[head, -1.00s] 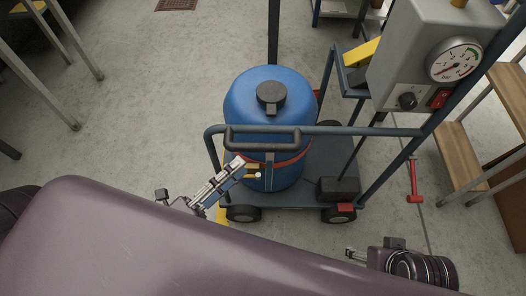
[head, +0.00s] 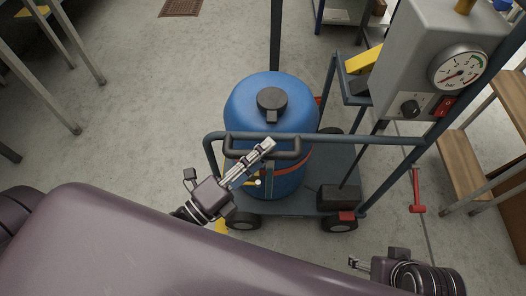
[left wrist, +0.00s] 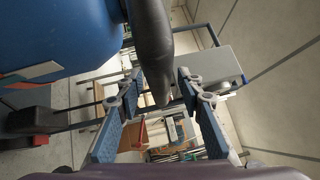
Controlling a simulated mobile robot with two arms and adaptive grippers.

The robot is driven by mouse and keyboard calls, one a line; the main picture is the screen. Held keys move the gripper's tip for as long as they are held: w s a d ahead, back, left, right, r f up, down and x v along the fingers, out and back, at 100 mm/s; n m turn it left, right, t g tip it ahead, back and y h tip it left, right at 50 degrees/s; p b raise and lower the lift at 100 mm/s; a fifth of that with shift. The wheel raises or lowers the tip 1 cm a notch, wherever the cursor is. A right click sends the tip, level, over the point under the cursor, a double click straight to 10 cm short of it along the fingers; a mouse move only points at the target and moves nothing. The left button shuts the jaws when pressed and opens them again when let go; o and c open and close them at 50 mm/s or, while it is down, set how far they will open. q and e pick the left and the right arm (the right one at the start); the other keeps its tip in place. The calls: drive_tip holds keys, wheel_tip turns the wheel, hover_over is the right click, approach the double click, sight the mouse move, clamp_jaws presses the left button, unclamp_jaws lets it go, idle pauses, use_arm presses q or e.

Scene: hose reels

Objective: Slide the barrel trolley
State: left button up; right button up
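The barrel trolley (head: 300,206) is a dark blue-grey wheeled platform carrying a blue barrel (head: 252,97) with a black cap and an orange strap. A tubular rail (head: 360,138) crosses in front of the barrel and bears a black grip handle (head: 288,154). My left gripper (head: 262,150) reaches up to this handle, its fingertips overlapping it in the head view. In the left wrist view its two fingers (left wrist: 160,90) are apart, with the black handle (left wrist: 150,35) ahead and between them; contact is unclear. My right gripper (head: 356,263) hangs low at the right, away from the trolley, its fingers small.
A grey gauge box (head: 412,55) with a red switch stands on the trolley's right side. Wooden shelving (head: 462,160) is at the far right, table legs (head: 55,75) at the left. The floor left of the trolley is clear.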

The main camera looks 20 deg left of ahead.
use_arm(q)
clamp_jaws()
drive_tip(key=shift+d, duration=0.1)
idle(0.3)
